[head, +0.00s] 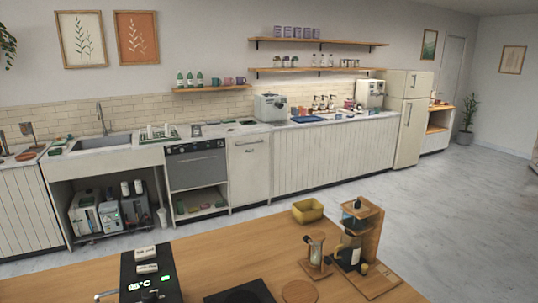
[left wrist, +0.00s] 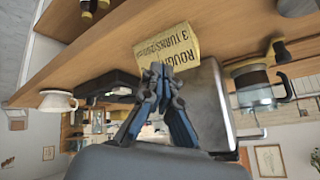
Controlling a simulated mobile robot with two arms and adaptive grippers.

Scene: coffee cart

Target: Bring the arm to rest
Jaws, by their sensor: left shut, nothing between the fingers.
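My left gripper (left wrist: 160,75) shows in the left wrist view, its dark fingers together and nothing held between them. It points toward a wooden surface (left wrist: 110,40), which appears tilted in this view. Neither of my grippers shows in the head view, and my right gripper is in neither view.
The left wrist view shows a grey metal box (left wrist: 210,98), a glass carafe (left wrist: 258,95) and a white cup (left wrist: 57,101) near the gripper.

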